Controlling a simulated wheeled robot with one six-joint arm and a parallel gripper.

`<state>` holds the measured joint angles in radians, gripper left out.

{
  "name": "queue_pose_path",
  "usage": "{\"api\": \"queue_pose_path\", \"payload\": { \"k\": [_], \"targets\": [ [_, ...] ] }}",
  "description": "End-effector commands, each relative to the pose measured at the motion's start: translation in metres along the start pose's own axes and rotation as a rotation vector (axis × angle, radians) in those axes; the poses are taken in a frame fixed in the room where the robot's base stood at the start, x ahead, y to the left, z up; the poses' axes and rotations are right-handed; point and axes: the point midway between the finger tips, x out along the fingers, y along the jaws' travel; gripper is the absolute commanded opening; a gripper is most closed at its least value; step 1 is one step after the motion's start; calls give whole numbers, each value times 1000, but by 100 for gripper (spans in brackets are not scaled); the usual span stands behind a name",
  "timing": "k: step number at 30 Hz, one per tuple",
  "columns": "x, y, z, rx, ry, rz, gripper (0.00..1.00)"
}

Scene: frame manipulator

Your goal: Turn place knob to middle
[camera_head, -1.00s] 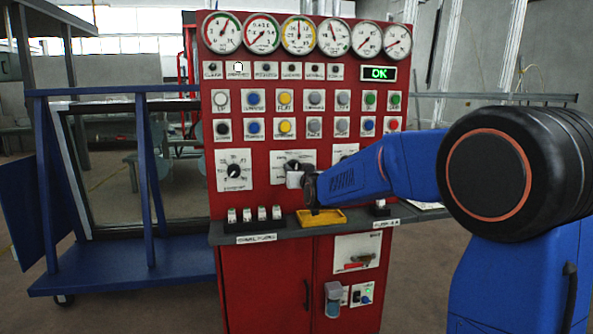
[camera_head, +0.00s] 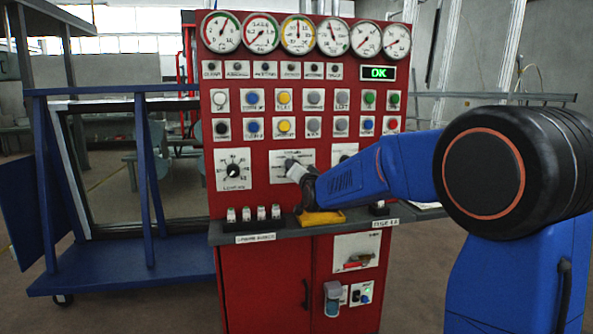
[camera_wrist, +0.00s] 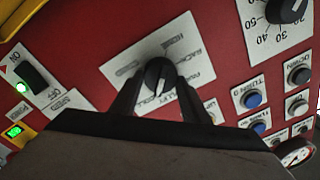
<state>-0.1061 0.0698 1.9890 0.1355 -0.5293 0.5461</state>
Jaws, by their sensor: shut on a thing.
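The black rotary knob (camera_wrist: 160,73) sits on a white label plate (camera_wrist: 127,70) on the red panel. Its white pointer line aims down in the wrist view, toward the gripper side. The plate's small words are hard to read. My gripper (camera_wrist: 159,86) has a dark finger on each side of the knob and is shut on it. In the head view my gripper (camera_head: 294,171) is at the middle plate (camera_head: 302,155), tilted, and it hides most of the knob.
A dial knob (camera_head: 233,171) is on the left plate. Several push buttons and gauges are above. A grey shelf (camera_head: 340,226) with a yellow tray (camera_head: 321,218) and switches (camera_head: 254,214) juts out below my gripper. The green display (camera_head: 378,73) reads OK.

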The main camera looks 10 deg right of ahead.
Motion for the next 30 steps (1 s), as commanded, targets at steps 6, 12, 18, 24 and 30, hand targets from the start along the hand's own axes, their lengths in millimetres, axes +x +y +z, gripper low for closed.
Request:
{"api": "queue_pose_path", "payload": {
  "k": [6, 12, 18, 24, 30],
  "targets": [
    [0, 0, 0, 9, 1, 0, 20],
    [0, 0, 0, 8, 1, 0, 20],
    [0, 0, 0, 8, 1, 0, 61],
    [0, 0, 0, 7, 1, 0, 61],
    [-14, 0, -1, 8, 1, -1, 61]
  ]
}}
